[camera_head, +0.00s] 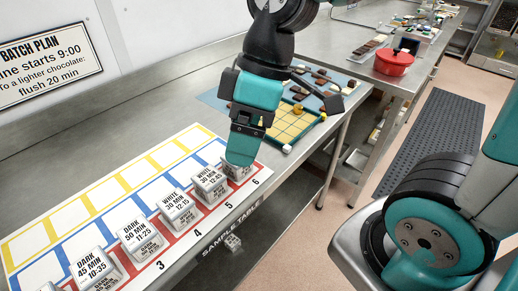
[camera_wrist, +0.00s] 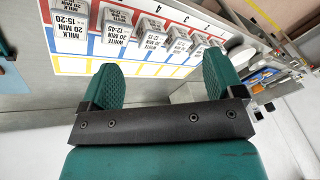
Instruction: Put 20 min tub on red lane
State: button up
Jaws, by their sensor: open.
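The white board with lanes (camera_head: 103,193) has a yellow, a blue and a red lane. A tub marked MILK 20 MIN 15:20 (camera_wrist: 69,22) stands at the left end of the tub row in the wrist view. In the head view a mostly hidden tub (camera_head: 238,171) stands behind my fingertips by number 6, on the red lane. My gripper (camera_head: 241,147) is open above that end of the board. In the wrist view nothing is between its fingers (camera_wrist: 165,78), and the milk tub is beyond the left finger.
More tubs line the red lane, including WHITE 12:45 (camera_head: 209,183), WHITE 30 MIN 12:15 (camera_head: 177,208), DARK 50 MIN (camera_head: 138,238) and DARK 45 MIN (camera_head: 94,268). A yellow grid board (camera_head: 293,122) lies behind my gripper. A red pot (camera_head: 394,62) stands on the far table.

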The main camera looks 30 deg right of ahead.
jog(key=s+m, duration=0.4)
jog(key=s, duration=0.2)
jog(key=shift+a+r, duration=0.4)
jog(key=shift+a, duration=0.05)
dwell(0.5)
